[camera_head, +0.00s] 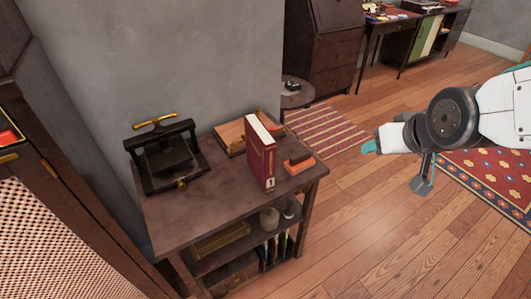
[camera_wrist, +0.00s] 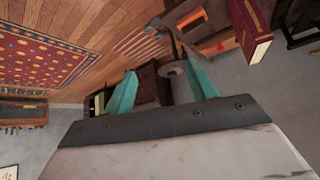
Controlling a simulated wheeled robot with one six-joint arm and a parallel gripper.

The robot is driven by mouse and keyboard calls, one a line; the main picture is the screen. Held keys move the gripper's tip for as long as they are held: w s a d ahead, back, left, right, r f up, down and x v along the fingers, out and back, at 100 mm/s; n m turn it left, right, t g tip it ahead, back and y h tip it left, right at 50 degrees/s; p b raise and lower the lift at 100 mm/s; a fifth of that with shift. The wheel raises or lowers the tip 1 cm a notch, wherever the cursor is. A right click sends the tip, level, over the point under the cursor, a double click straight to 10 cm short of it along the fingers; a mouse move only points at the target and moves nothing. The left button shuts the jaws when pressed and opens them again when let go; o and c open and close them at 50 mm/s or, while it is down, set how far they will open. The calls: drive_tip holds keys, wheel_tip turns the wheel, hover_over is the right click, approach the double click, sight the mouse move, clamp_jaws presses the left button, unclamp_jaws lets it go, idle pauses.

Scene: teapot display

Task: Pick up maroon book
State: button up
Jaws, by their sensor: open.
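The maroon book (camera_head: 262,155) stands upright on the top of a dark wooden side table (camera_head: 180,221), with its spine toward the camera and pale page edges showing on top. In the wrist view the maroon book (camera_wrist: 250,30) is at the upper right, partly cut off by the frame. My gripper (camera_head: 396,166) is in the air to the right of the table, apart from the book. In the wrist view the teal fingers of my gripper (camera_wrist: 163,88) are spread apart with nothing between them.
A black press-like device with brass handle (camera_head: 164,157) stands on the table's left. A small orange-and-dark object (camera_head: 299,163) sits just right of the book, and a wooden box (camera_head: 231,136) lies behind it. A round stool (camera_head: 295,94) stands behind.

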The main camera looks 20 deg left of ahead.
sight(266, 145)
drive_tip(key=a+f+n+t+y, duration=0.1)
drive_tip(key=a+f+y, duration=0.1)
drive_tip(key=a, duration=0.5)
drive_tip(key=a+f+n+t+y, duration=0.1)
drive_tip(key=a+f+y, duration=0.1)
drive_tip(key=a, duration=0.6)
drive_tip(key=a+f+n+y, duration=0.2)
drive_tip(key=a+f, duration=0.2)
drive_tip(key=a, duration=0.3)
drive_tip(key=shift+w+a+f+t, duration=0.2)
drive_tip(key=shift+a+t, duration=0.05)
drive_tip(key=shift+t, duration=0.15)
drive_tip(key=x, duration=0.7)
drive_tip(key=shift+a+f, duration=0.3)
drive_tip(key=shift+a, duration=0.1)
clamp_jaws()
drive_tip(key=shift+r, duration=0.1)
